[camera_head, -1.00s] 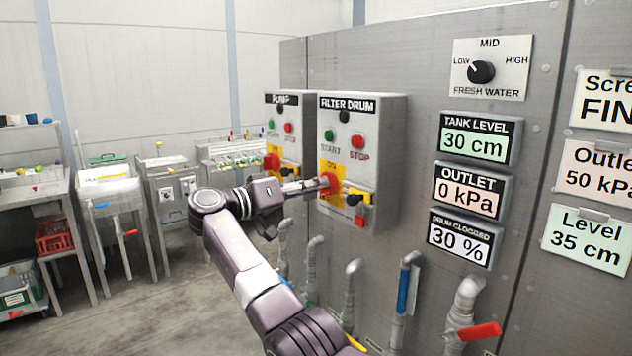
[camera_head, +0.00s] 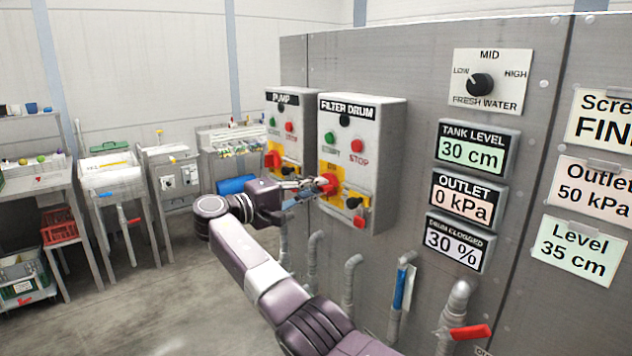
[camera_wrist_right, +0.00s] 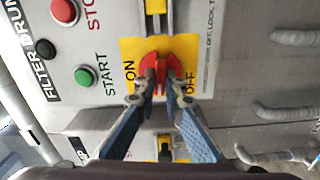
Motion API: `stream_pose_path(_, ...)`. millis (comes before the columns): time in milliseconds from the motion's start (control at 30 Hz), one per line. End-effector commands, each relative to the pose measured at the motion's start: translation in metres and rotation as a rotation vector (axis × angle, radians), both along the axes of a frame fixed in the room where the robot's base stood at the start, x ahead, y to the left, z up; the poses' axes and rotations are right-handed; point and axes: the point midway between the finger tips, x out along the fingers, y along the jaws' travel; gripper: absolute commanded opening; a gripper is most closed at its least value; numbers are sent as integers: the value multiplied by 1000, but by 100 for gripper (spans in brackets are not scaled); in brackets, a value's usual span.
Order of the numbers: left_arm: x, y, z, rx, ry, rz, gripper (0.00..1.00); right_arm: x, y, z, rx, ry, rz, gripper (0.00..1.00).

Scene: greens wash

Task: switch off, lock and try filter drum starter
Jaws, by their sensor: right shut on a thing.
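The filter drum starter (camera_head: 388,150) is a grey box on the panel, with a green START button (camera_head: 329,137) and a red STOP button (camera_head: 356,146). Its red rotary switch handle (camera_head: 328,183) sits on a yellow ON/OFF plate. My right gripper (camera_head: 314,187) is shut on this handle. In the right wrist view the gripper (camera_wrist_right: 158,96) has one finger on each side of the red handle (camera_wrist_right: 168,66), with ON left and OFF right. The fingers partly hide the handle, so its exact setting is unclear. My left gripper is not in view.
The similar pump starter (camera_head: 291,105) stands close on the left. Pipes with valve handles, including a red one (camera_head: 470,332), run below the panel. Displays and a fresh water knob (camera_head: 480,85) are to the right. Open floor lies to the left.

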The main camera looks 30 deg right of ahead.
Motion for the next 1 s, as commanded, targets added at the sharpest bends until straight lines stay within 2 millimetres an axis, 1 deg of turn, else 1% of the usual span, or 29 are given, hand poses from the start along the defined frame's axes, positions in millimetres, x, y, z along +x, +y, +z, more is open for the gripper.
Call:
stream_pose_path(33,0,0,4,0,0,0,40,1,1,2,-3,24,3,0)
stream_pose_path(300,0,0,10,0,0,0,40,1,0,0,-10,110,3,0)
stream_pose_path(833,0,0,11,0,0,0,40,1,1,-1,-11,131,3,0)
stream_pose_path(867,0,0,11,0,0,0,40,1,1,-1,-11,131,3,12)
stream_pose_path(1000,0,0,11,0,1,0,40,0,0,-1,-10,130,2,27)
